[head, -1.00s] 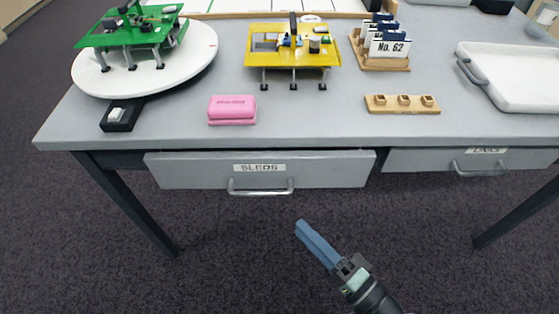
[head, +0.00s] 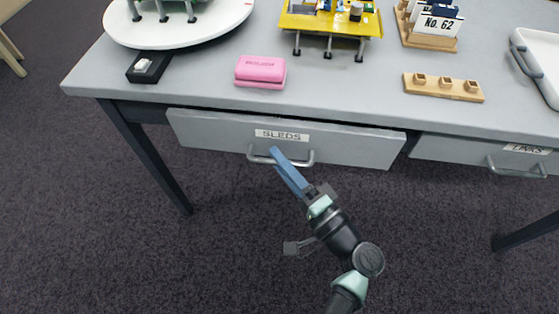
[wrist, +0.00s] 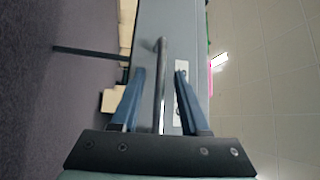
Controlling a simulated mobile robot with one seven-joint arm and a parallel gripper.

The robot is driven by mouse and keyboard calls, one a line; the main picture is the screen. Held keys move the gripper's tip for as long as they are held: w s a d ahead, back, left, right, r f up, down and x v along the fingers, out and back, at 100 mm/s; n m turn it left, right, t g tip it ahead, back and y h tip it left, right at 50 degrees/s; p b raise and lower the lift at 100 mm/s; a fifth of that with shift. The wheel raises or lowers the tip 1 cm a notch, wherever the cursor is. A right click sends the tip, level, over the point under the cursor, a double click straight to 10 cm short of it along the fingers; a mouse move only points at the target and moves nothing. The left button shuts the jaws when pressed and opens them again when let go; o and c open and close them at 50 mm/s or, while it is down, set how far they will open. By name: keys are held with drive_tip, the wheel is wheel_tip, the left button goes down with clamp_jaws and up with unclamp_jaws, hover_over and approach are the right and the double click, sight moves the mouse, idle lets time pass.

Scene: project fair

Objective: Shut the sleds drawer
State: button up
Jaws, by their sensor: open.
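The sleds drawer (head: 360,149) is a grey front under the table edge, with a white SLEDS label and a metal bar handle (head: 309,160). Its front appears to stand a little forward of the links drawer beside it. My gripper (head: 274,152) is at the handle, its blue fingers pointing at the drawer front. In the wrist view, the drawer front (wrist: 181,50) lies ahead and the handle bar (wrist: 160,75) runs between the two open fingers (wrist: 159,72). There is a gap on each side of the bar. Contact with the drawer cannot be told.
The links drawer (head: 465,153) is to the right. On the grey tabletop (head: 350,95) are a pink block (head: 260,70), a black switch box (head: 149,66), a white turntable (head: 215,30), a yellow model (head: 330,22) and a wooden strip (head: 443,87). Dark floor below is clear.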

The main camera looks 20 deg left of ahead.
drive_tip(key=shift+w+a, duration=0.15)
drive_tip(key=shift+a, duration=0.15)
clamp_jaws()
idle(1.3)
